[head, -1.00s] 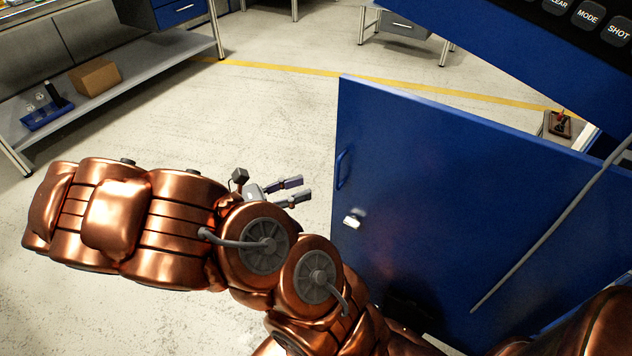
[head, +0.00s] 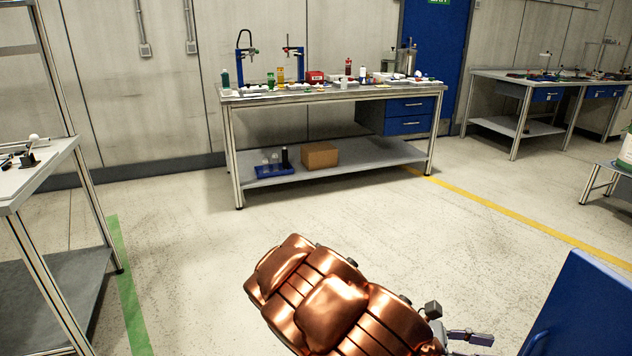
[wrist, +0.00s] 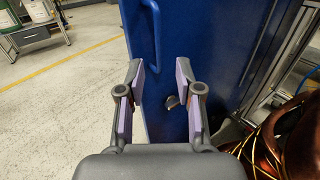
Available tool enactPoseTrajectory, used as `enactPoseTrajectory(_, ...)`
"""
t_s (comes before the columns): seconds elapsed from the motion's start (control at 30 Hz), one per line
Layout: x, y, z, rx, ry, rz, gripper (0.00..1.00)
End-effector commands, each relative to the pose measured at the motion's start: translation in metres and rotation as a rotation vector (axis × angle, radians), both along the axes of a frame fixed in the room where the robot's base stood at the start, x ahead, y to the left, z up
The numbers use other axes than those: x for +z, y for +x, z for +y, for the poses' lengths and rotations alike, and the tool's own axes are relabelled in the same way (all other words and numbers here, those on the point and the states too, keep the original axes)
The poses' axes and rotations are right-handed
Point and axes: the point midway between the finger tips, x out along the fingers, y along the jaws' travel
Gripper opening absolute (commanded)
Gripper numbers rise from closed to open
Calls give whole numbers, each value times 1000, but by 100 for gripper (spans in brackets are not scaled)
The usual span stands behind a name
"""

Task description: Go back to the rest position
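My gripper (wrist: 161,85) is open and empty in the wrist view, its two purple-padded fingers apart. A blue cabinet door (wrist: 165,50) with a blue handle (wrist: 152,30) stands in front of it, and a small metal latch or lock piece (wrist: 172,102) shows between the fingers. I cannot tell the exact gap between the fingers and the door. In the head view only part of my gripper shows at the bottom edge, left of the blue door (head: 585,310), which is cut off at the lower right.
A workbench (head: 330,95) with bottles and tools stands at the back, a cardboard box (head: 320,156) on its shelf. Another table (head: 40,175) is at the left, more benches (head: 550,80) at the far right. The floor (head: 190,260) between them is clear.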

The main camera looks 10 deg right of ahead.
Motion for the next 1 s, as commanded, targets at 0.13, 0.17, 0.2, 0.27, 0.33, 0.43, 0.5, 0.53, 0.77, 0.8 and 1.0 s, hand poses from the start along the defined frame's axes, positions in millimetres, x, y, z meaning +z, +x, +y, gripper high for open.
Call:
enactPoseTrajectory(0.13,1,-11,-23,-2,-3,-1,35)
enactPoseTrajectory(0.17,1,-13,-27,-3,-2,0,35)
enactPoseTrajectory(0.2,1,-17,-33,-4,-4,2,35)
enactPoseTrajectory(0.27,1,-21,-41,-4,-4,3,35)
enactPoseTrajectory(0.33,1,-24,-50,-2,-2,1,35)
enactPoseTrajectory(0.43,1,-29,-60,-2,-3,0,35)
enactPoseTrajectory(0.5,0,-31,-65,-1,-3,-1,35)
enactPoseTrajectory(0.53,0,-32,-67,-1,-2,-1,35)
enactPoseTrajectory(0.77,0,-35,-74,2,0,-1,35)
enactPoseTrajectory(0.8,0,-35,-74,2,0,-1,35)
enactPoseTrajectory(1.0,0,-35,-73,1,0,-1,35)
